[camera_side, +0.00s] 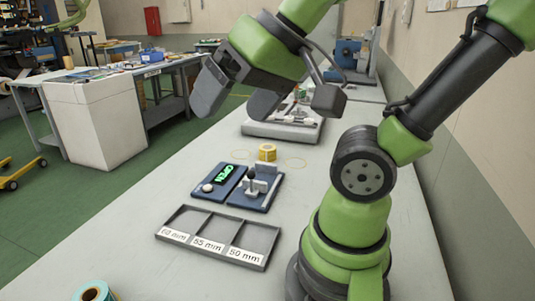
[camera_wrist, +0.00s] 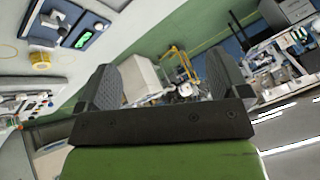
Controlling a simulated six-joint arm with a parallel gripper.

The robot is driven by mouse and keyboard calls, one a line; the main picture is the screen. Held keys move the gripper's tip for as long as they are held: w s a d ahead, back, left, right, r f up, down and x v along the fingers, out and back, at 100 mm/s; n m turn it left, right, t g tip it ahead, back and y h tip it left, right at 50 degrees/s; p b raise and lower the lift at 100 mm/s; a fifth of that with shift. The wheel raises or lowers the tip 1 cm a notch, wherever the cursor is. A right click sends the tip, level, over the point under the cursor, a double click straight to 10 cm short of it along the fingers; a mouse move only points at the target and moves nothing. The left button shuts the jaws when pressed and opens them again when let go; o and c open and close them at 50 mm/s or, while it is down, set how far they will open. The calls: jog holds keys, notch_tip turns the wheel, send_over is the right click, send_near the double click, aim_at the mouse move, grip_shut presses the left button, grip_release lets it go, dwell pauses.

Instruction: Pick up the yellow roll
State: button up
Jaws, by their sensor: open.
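The yellow roll (camera_side: 267,153) stands on the pale bench in the side view, just behind the blue panels. It also shows at the left of the wrist view (camera_wrist: 40,60). My gripper (camera_side: 232,103) is open and empty, held high above the bench, to the left of the roll in the side view and well apart from it. In the wrist view the two dark fingers (camera_wrist: 165,90) are spread with only the distant room between them.
A grey tray (camera_side: 217,210) with three labelled compartments lies nearer the camera. Two blue panels (camera_side: 220,183) lie between tray and roll, one with a green display, one with an upright post. A grey fixture (camera_side: 283,131) stands behind. A teal-ended roll (camera_side: 93,291) is at the bottom left.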

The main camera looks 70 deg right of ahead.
jog(key=w+d+m+g+h, duration=0.1)
jog(key=w+d+m+h, duration=0.25)
jog(key=w+d, duration=0.55)
jog(key=m+g+h, duration=0.4)
jog(key=m+g, duration=0.1)
jog(key=m, duration=0.3)
send_over(267, 147)
jog(key=a, duration=0.5)
notch_tip(267, 147, down, 22)
jog(key=r, duration=0.1)
jog(key=shift+n+y, duration=0.25)
jog(key=x, duration=0.2)
jog(key=s+x, duration=0.1)
jog(key=x, duration=0.1)
jog(key=shift+d+f, duration=0.2)
jog(key=shift+f, duration=0.15)
jog(key=shift+x, duration=2.95)
jog(key=c, duration=1)
